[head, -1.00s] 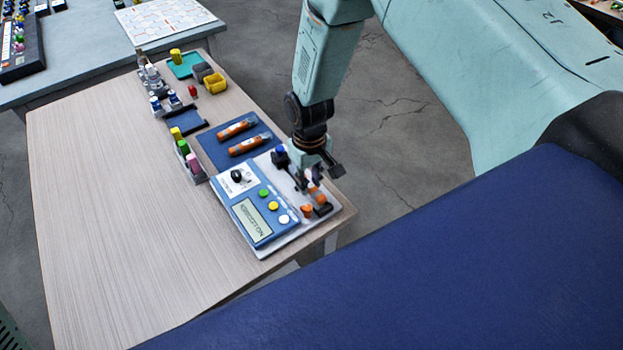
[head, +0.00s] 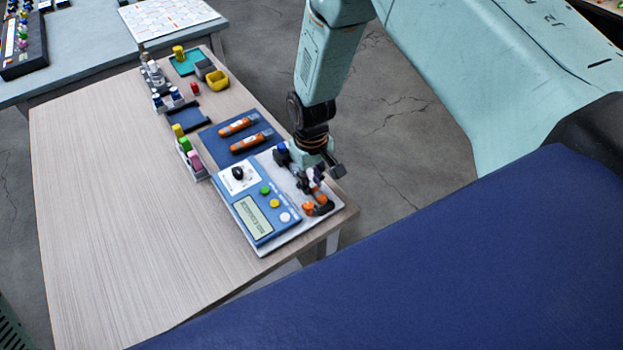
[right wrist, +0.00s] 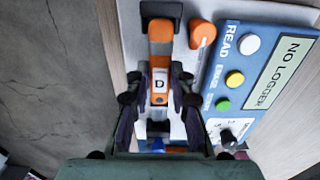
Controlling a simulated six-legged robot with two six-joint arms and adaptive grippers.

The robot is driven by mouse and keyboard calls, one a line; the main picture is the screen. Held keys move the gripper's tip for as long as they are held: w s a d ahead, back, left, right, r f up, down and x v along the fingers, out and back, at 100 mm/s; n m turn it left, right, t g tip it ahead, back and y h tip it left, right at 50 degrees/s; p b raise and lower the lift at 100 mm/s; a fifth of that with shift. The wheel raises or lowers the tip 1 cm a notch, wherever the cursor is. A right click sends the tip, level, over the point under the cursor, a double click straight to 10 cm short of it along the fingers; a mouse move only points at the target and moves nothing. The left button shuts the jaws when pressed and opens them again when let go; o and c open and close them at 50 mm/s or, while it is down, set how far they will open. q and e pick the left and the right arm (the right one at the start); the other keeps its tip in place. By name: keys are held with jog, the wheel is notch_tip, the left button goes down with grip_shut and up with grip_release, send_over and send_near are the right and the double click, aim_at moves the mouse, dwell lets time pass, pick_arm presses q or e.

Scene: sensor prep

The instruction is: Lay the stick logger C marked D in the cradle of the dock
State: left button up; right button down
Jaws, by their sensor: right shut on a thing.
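My right gripper (head: 314,182) is low over the right side of the dock (head: 262,245). In the right wrist view its two dark fingers (right wrist: 159,88) are shut on an orange stick logger (right wrist: 160,52) with a white label marked D. The logger lines up between the black end supports of the cradle (right wrist: 162,11). Whether it rests fully on the cradle or sits slightly above is hard to tell. The dock's screen (right wrist: 280,72) reads "NO LOGGER" in the right wrist view. My left gripper is not in view.
Two other orange loggers (head: 237,126) lie on a blue mat (head: 212,149) behind the dock. An orange knob (right wrist: 202,34) stands close beside the held logger. Racks of coloured-capped bottles (head: 188,153) and a yellow cup (head: 217,79) stand farther back. The table's left part (head: 110,200) is clear.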

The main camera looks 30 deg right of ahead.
jog(key=shift+w+a+f, duration=0.1)
dwell(0.5)
jog(key=shift+f, duration=0.55)
jog(key=c, duration=1.1)
grip_release()
jog(key=shift+o, duration=1.3)
jog(key=shift+r+p, duration=0.35)
jog(key=shift+r, duration=0.35)
